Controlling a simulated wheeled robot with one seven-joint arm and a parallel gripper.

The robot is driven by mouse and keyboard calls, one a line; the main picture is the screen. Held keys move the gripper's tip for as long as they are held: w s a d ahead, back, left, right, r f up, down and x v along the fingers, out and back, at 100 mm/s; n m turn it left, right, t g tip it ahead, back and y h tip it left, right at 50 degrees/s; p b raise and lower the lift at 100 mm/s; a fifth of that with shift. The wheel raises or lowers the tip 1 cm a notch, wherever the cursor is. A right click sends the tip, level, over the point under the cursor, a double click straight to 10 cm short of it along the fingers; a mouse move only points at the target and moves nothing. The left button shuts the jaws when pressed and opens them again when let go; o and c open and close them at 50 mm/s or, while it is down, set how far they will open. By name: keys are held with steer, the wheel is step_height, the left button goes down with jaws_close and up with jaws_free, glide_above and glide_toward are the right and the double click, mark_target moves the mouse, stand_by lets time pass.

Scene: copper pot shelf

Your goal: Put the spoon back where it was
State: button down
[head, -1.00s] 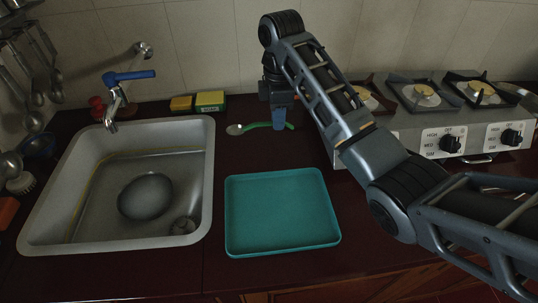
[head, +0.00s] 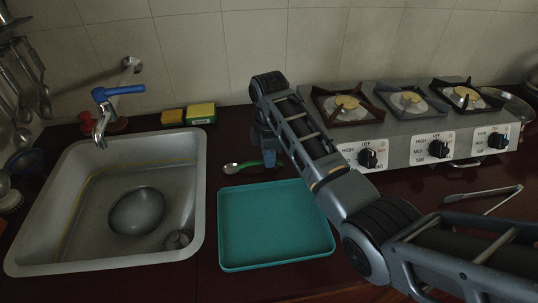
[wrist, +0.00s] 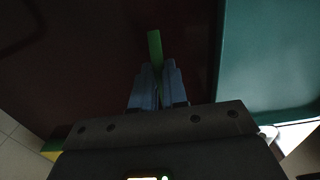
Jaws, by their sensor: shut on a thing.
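The spoon (head: 243,167) has a silvery bowl pointing left and a green handle. It is just behind the far edge of the teal tray (head: 225,252), over the dark counter. My gripper (head: 269,162) is shut on the green handle, which stands out between the two fingers in the wrist view (wrist: 155,48). The bowl does not show in the wrist view. I cannot tell whether the spoon touches the counter. The tray is empty and also shows in the wrist view (wrist: 265,60).
The sink (head: 198,200), with a round metal thing (head: 137,211) in it, is at left. Two sponges (head: 201,113) lie by the wall. The stove (head: 400,145) is at right, behind my arm. Tongs (head: 485,198) lie on the right counter.

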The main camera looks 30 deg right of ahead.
steer(key=shift+f, duration=0.2)
steer(key=c, duration=1.2)
jaws_free()
steer(key=shift+o, duration=0.2)
steer(key=shift+r, duration=0.1)
step_height(320, 180, up, 8)
steer(key=shift+w+d+r+b, duration=0.1)
steer(key=shift+b, duration=0.25)
step_height(320, 180, up, 4)
steer(key=shift+f+p, duration=0.1)
steer(key=shift+p, duration=0.25)
